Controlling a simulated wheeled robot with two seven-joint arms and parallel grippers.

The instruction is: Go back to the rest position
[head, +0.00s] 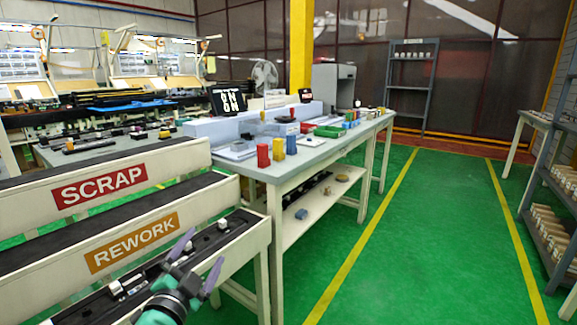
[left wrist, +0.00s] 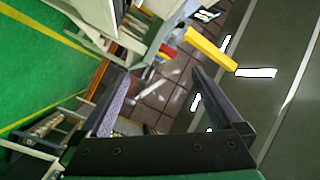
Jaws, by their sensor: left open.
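My left gripper (head: 198,262) shows at the bottom of the head view, its two purple-grey fingers spread apart with nothing between them. It is in front of the rework rack (head: 137,242), near the black strip with small clips. In the left wrist view the two fingers (left wrist: 155,100) are also wide apart and empty, with the room seen at a tilt behind them. My right gripper does not show in either view.
The scrap rack (head: 100,187) stands behind the rework rack. A workbench (head: 262,172) with red, blue and yellow containers stands beyond. The green floor (head: 425,230) to the right is clear between yellow lines. A grey shelf (head: 413,75) stands at the back.

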